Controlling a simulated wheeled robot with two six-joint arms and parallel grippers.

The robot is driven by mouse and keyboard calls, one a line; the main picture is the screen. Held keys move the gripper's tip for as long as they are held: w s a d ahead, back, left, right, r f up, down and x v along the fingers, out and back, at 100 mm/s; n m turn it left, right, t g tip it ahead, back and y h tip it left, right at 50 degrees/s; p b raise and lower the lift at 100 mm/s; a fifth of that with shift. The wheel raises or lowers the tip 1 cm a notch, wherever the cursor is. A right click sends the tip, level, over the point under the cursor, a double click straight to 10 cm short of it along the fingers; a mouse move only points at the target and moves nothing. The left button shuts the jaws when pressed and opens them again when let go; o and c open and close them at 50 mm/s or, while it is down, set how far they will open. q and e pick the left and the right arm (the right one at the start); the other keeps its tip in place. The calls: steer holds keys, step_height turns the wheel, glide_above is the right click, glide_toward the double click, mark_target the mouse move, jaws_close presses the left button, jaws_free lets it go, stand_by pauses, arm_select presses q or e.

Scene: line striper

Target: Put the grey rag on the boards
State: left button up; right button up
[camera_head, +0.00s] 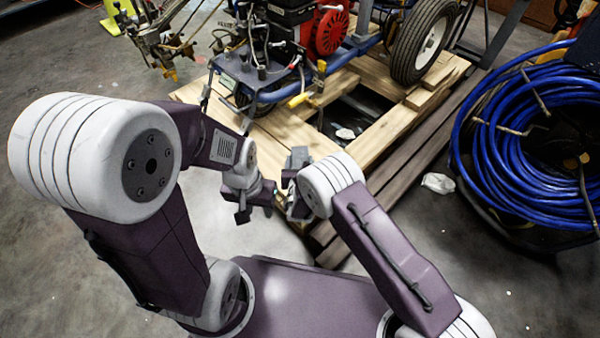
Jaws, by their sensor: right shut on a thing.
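The wooden boards (385,133) lie as a pallet-like stack under the machine. My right gripper (294,186) is at the near end of the boards, partly hidden by its own white wrist. It is shut on a small grey piece (299,157), which looks like the grey rag; its outline is hard to tell from the gripper. My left gripper (256,207) is just left of it, above the floor, and looks open and empty.
A line striper with a red engine (329,33) and a black tyre (423,40) stands on the boards. A blue hose coil (520,150) stands at the right. White crumpled scraps lie on the floor (438,183) and among the boards (345,133). Floor at the left is mostly clear.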

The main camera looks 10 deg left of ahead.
step_height(320, 180, down, 4)
steer(key=b, duration=0.4)
steer(key=shift+f, duration=0.2)
steer(key=shift+r+p, duration=0.25)
steer(key=shift+p, duration=0.05)
steer(key=shift+f, duration=0.15)
steer(key=o, duration=1.3)
steer(key=shift+o, duration=0.2)
steer(key=p+v, duration=0.2)
steer(key=v, duration=0.2)
steer(key=p+v, duration=0.5)
steer(key=v, duration=0.2)
steer(key=shift+s+r, duration=0.15)
steer(key=shift+r, duration=0.25)
steer(key=shift+s+d, duration=0.1)
steer(key=shift+s, duration=0.25)
